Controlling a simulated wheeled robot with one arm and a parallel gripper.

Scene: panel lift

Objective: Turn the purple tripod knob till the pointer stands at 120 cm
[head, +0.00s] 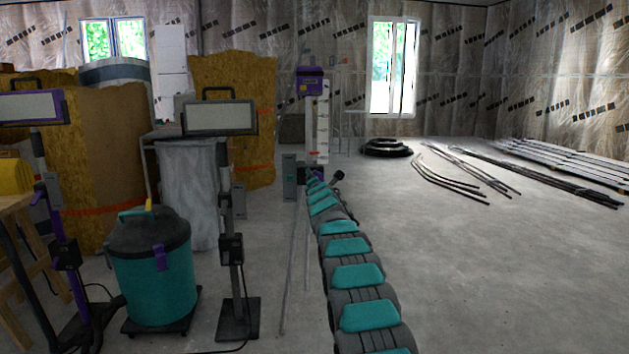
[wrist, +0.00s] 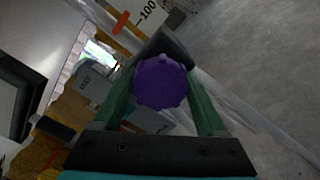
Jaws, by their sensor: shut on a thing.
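The purple knob (wrist: 160,80), round with a lobed rim, sits between the two green fingers of my gripper (wrist: 162,88) in the wrist view, and the gripper is shut on it. The white scale (wrist: 148,12) shows at the top of that view with the mark 100. A red-orange piece (wrist: 122,22) lies close beside that mark; I cannot tell if it is the pointer. In the head view my arm reaches to the tripod stand, which has a purple head (head: 310,82) and the upright white scale (head: 322,122).
Two work lamps (head: 220,118) (head: 32,107) on stands and a teal vacuum (head: 153,265) stand at left. Wood-chip boards (head: 235,85) are behind them. A black coil (head: 386,147) and loose pipes (head: 455,175) lie at back right.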

